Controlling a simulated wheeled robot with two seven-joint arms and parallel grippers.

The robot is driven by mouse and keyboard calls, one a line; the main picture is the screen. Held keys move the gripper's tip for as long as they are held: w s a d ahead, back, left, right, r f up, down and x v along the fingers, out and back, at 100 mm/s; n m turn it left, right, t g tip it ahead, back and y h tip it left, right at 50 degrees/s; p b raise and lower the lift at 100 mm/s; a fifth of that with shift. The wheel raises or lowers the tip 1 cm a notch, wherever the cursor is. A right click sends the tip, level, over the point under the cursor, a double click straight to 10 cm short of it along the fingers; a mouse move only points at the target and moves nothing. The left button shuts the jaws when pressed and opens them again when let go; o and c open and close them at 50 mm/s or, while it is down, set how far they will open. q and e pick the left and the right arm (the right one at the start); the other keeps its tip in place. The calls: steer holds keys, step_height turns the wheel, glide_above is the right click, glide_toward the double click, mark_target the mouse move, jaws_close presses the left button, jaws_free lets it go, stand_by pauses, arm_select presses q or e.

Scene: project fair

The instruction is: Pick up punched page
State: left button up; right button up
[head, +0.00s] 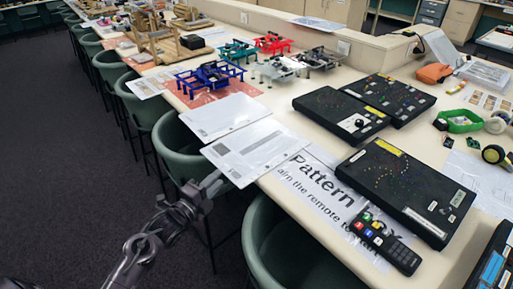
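A white page with printed text (256,150) lies near the front edge of the long table, and its near-left corner sticks out past that edge. A second white page (222,116) lies just behind it, partly overlapped. Small dark marks like punch holes show faintly; I cannot tell for sure which page is punched. My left gripper (214,182) is at the near-left edge of the front page, over the aisle side. Its fingertips are small and dark, so I cannot tell whether they grip the paper. My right gripper is not in view.
Green chairs (178,150) line the table's front edge below the pages. Dark floor is clear at left.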

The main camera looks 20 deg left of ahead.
mark_target(226, 166)
arm_select(q)
steer(key=x, duration=0.2)
steer(key=p+x, duration=0.1)
steer(key=x, duration=0.3)
steer(key=shift+w+a+r+p, duration=0.2)
steer(key=shift+a+p, duration=0.2)
steer(key=shift+w, duration=0.15)
steer(key=shift+c, duration=0.6)
jaws_close()
